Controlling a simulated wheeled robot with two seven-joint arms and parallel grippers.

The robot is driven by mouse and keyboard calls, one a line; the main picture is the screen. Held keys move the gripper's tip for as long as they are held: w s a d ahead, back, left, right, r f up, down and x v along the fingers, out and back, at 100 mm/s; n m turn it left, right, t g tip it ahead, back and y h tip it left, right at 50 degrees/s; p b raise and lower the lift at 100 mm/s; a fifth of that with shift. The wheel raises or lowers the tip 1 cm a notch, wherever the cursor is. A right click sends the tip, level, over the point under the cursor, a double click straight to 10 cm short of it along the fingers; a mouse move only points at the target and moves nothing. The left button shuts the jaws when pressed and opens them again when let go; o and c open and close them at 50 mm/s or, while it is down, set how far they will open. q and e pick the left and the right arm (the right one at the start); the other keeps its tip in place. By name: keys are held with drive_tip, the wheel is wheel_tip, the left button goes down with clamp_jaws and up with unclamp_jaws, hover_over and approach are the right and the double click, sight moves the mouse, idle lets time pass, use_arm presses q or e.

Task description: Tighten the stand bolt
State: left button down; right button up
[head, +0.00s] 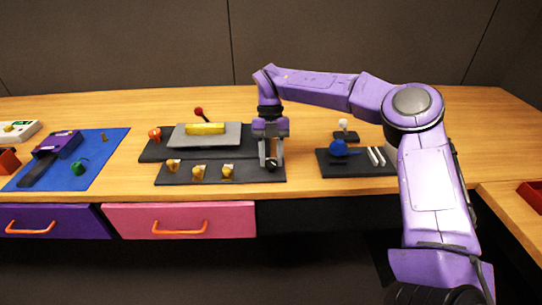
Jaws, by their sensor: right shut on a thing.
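My right gripper (271,163) points down at the right end of a dark front panel (228,181). It is shut on a small dark piece there, which appears to be the stand bolt; the fingers hide most of it, so I cannot tell how deep it sits. My left gripper is not in view.
Behind is a grey plate with a yellow bar (205,128), an orange knob (154,134) and a red-topped lever (199,112). Right of the gripper, a dark panel holds a blue ball (338,148) and white sticks (376,156). A blue mat (95,165) lies left.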

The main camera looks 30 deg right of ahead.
drive_tip(key=o, duration=1)
drive_tip(key=shift+o, duration=0.2)
drive_tip(key=p+v, duration=0.2)
drive_tip(key=v, duration=0.8)
drive_tip(key=shift+r+p, duration=0.3)
drive_tip(key=shift+p, duration=0.05)
drive_tip(key=shift+w+d, duration=0.1)
drive_tip(key=shift+d, duration=0.05)
